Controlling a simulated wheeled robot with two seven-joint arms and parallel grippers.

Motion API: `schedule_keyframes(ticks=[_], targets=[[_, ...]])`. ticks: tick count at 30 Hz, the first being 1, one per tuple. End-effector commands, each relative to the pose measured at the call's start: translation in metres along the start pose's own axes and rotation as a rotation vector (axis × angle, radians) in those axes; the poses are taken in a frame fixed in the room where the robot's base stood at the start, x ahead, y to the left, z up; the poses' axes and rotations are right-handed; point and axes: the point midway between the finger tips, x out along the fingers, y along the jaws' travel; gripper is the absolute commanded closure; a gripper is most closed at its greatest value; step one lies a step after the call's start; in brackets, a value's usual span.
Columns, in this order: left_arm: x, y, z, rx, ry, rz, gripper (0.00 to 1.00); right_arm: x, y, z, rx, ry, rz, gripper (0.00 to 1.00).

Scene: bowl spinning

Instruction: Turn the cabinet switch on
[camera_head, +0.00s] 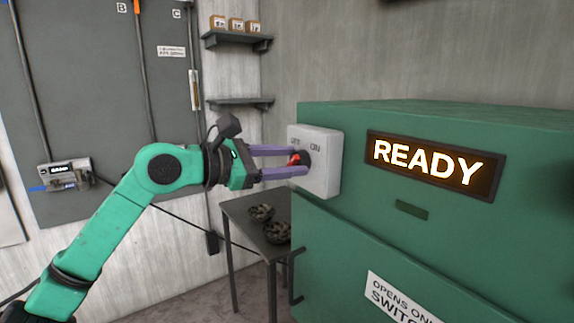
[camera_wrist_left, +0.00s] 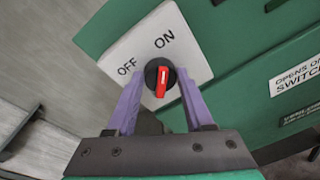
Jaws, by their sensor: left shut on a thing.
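The switch is a white box (camera_head: 327,148) on the left side of the green cabinet (camera_head: 420,240), marked OFF and ON. Its round black dial has a red handle (camera_head: 294,159). The box (camera_wrist_left: 190,45) and red handle (camera_wrist_left: 162,82) also show in the left wrist view, where the handle stands nearly upright in the picture, with OFF to its left and ON above it. My left gripper (camera_head: 300,161) reaches in from the left, its purple fingers shut on the dial, one on each side. The fingers partly cover the dial in the head view. My right gripper is out of view.
A lit sign (camera_head: 432,164) on the cabinet reads READY. A lower panel has a white label (camera_head: 398,300). A dark side table (camera_head: 243,212) with gear-like parts stands left of the cabinet, under the arm. Wall shelves (camera_head: 238,40) hang behind. Room is free left of the switch.

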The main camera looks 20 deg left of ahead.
Motion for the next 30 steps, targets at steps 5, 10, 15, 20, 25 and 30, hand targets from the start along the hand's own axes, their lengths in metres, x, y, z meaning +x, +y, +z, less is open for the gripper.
schedule_keyframes(ticks=[5,10,15,20,25,30], targets=[[0.0005,-0.0017,-0.0014,0.055,0.007,0.002,1.0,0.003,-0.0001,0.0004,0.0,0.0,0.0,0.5],[0.0006,-0.0018,-0.0013,0.078,0.009,0.005,1.0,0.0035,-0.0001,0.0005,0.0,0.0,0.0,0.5],[0.0007,-0.0017,-0.0011,0.082,0.009,0.005,1.0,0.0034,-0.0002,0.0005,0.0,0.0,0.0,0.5],[0.0007,-0.0017,-0.001,0.081,0.009,0.005,1.0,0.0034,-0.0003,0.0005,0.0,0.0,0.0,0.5],[0.0005,-0.0014,-0.0007,0.08,0.008,0.006,0.18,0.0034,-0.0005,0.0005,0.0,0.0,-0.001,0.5],[0.0003,-0.0011,-0.0003,0.079,0.007,0.007,0.18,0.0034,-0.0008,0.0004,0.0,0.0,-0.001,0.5]])
